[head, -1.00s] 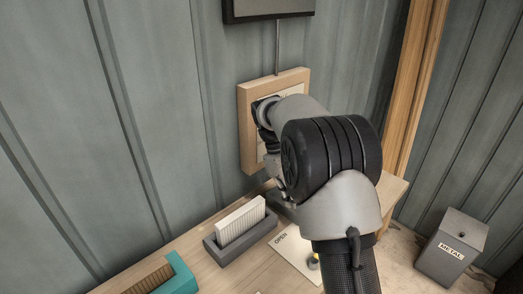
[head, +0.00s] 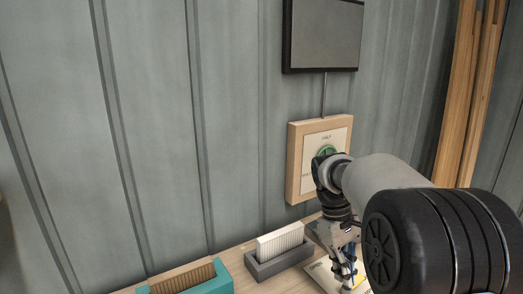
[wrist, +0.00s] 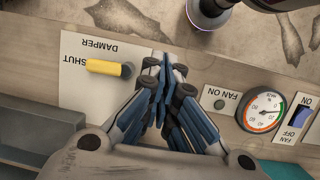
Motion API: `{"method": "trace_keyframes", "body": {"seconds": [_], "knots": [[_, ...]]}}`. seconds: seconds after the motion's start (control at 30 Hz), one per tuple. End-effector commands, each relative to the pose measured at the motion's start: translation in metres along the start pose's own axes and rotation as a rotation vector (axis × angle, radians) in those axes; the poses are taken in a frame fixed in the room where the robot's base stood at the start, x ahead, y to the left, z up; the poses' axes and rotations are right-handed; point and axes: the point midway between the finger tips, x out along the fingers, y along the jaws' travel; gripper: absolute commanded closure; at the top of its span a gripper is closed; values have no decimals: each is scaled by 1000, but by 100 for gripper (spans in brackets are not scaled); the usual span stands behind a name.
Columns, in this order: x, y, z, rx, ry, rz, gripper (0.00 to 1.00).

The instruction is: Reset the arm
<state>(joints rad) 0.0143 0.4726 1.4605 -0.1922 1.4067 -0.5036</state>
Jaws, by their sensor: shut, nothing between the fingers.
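My gripper (head: 347,280) points down over the wooden bench in the head view, with my arm coming in from the lower right. In the wrist view its blue-grey fingers (wrist: 165,75) are closed together with nothing between them. They are above the bench beside the damper plate (wrist: 85,45), whose yellow handle (wrist: 103,67) lies toward the word SHUT. The fingers overlap the plate's edge in the picture; I cannot tell their height above it. In the head view my gripper and arm partly hide the plate.
A wood-framed wall panel (head: 294,165) with a green dial (head: 326,151) stands behind my arm, below a dark-framed screen (head: 323,35). The wrist view shows a gauge (wrist: 263,112) and fan switch (wrist: 300,117).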

Motion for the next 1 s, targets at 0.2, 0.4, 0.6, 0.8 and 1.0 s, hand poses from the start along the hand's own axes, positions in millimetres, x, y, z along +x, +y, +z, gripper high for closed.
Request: {"method": "trace_keyframes", "body": {"seconds": [0.2,0.4,0.6,0.8,1.0], "knots": [[17,-32,28,97,114,21,100],[58,-80,68,235,272,33,100],[122,-131,105,378,434,24,100],[192,-171,127,498,570,1,100],[225,-187,134,556,634,-15,100]]}}
